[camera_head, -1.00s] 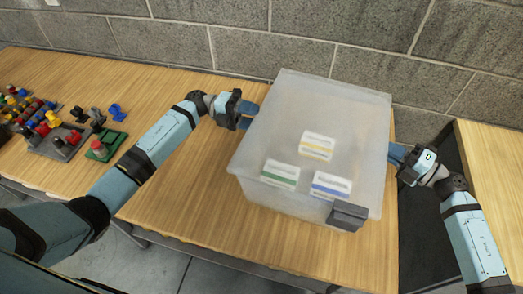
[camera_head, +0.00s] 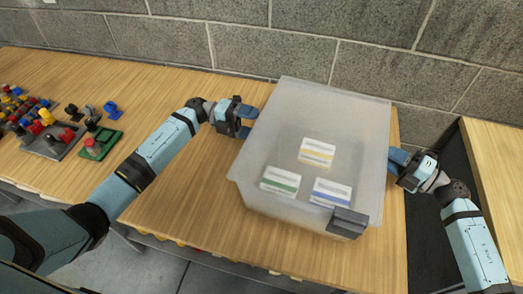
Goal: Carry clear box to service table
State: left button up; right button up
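The clear box (camera_head: 262,205) is a large translucent bin in the middle of the head view, over the wooden table (camera_head: 185,215). Whether its base touches the table is hard to tell. Three small cartons show in it: yellow-striped (camera_head: 317,152), green-striped (camera_head: 281,181) and blue-striped (camera_head: 331,192). My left gripper (camera_head: 247,120) is at the box's left wall, its blue fingers against or very near it. My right gripper (camera_head: 396,160) is likewise at the right wall. The fingertips are partly hidden, so their opening is unclear.
A second wooden surface (camera_head: 500,155) stands at the right, past a dark gap. Coloured parts and a green plate (camera_head: 101,144) with a red knob lie at the left of the table. A grey block wall (camera_head: 240,48) runs behind. The table's left-middle is clear.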

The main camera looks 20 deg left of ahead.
pick_arm(q)
jog(key=shift+r, duration=0.1)
jog(key=a, duration=0.8)
jog(key=shift+w, duration=0.25)
pick_arm(e)
jog(key=v, duration=1.2)
pick_arm(q)
jog(key=shift+s, duration=0.1)
pick_arm(e)
jog(key=shift+s, duration=0.15)
